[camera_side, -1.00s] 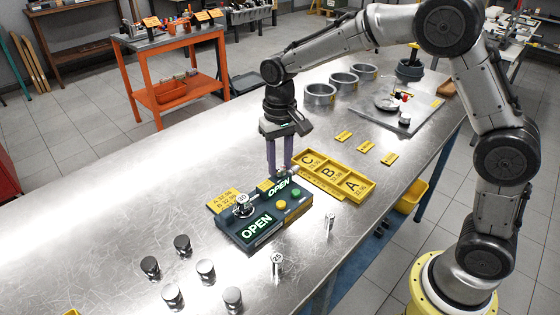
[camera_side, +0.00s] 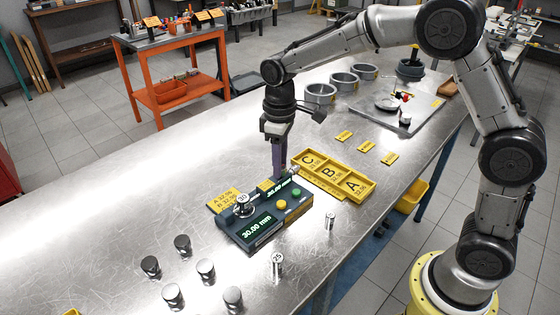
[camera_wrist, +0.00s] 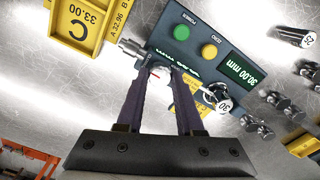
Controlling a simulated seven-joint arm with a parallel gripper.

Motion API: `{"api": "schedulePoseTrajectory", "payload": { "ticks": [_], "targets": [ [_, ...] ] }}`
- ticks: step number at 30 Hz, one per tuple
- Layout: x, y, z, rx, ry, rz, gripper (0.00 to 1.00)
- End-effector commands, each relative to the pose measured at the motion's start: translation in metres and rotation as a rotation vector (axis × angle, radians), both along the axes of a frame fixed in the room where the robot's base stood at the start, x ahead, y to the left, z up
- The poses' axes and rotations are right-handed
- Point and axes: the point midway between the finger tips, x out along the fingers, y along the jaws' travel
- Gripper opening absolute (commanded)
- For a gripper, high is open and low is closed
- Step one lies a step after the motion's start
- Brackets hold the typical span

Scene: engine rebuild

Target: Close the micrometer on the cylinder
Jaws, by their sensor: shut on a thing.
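My gripper (camera_side: 279,177) points down at the gauge's far side. In the wrist view my gripper (camera_wrist: 164,76) is shut on a silver part of the micrometer, mostly hidden between the fingers.
A yellow tray (camera_side: 316,190) with compartments C, B and A lies right of the micrometer. Several loose cylinders stand at the front left, including one (camera_side: 206,268). A yellow label plate (camera_side: 224,199) is behind the box. Silver rings (camera_side: 320,94) stand farther back.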

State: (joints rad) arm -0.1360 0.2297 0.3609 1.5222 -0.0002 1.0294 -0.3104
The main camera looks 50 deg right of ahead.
Motion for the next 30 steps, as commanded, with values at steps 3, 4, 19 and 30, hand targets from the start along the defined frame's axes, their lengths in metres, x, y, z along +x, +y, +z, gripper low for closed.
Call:
{"api": "schedulePoseTrajectory", "payload": {
  "ticks": [3, 4, 19, 30],
  "targets": [
    [0.0010, 0.0000, 0.0009, 0.000, -0.004, 0.025, 0.00],
    [0.0011, 0.0001, 0.0009, 0.000, -0.004, 0.029, 0.00],
    [0.0010, 0.0002, 0.0009, 0.000, -0.004, 0.042, 0.39],
    [0.0003, 0.0001, 0.0003, 0.000, -0.001, 0.041, 0.66]
  ]
}}
